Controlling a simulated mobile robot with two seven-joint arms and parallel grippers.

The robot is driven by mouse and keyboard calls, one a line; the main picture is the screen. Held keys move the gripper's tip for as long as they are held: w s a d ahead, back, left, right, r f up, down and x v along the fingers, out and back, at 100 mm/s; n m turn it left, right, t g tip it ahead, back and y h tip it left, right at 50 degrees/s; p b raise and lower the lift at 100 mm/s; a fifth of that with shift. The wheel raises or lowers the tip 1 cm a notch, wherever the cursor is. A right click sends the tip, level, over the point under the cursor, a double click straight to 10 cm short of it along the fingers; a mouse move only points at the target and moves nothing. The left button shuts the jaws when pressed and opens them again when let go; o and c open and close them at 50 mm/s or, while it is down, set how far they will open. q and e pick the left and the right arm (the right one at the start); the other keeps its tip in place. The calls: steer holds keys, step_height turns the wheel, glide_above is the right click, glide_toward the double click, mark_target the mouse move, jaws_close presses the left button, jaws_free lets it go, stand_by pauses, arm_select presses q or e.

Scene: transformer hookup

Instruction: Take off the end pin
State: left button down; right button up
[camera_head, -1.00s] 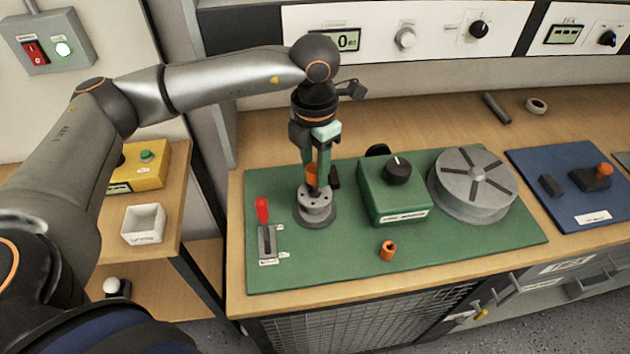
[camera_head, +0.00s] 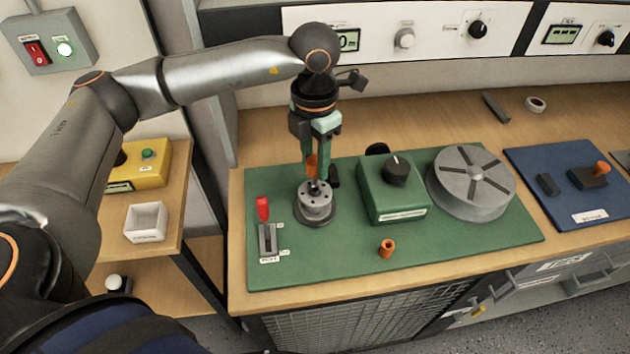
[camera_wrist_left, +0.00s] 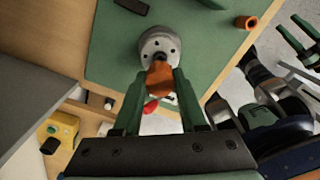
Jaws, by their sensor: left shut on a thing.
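My left gripper (camera_head: 316,172) is shut on an orange piece, which I take for the end pin (camera_head: 311,165). It hangs just above the grey round fixture (camera_head: 315,205) with a dark post in its middle. In the left wrist view the orange end pin (camera_wrist_left: 158,80) sits between the fingers (camera_wrist_left: 157,88) and covers part of the fixture (camera_wrist_left: 160,43). I cannot tell whether its lower end is clear of the post. My right gripper (camera_wrist_left: 298,36) shows at the wrist view's right edge, its fingers apart and empty.
On the green board (camera_head: 470,245) stand a red-handled switch (camera_head: 266,230), a green box with a black knob (camera_head: 392,193) and a grey slotted disc (camera_head: 472,182). An orange hollow piece (camera_head: 386,249) stands near the front. A white tray (camera_head: 146,222) is at left.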

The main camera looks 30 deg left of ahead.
arm_select(q)
steer(key=shift+r, duration=0.1)
steer(key=shift+r+p, duration=1.55)
steer(key=shift+r, duration=0.95)
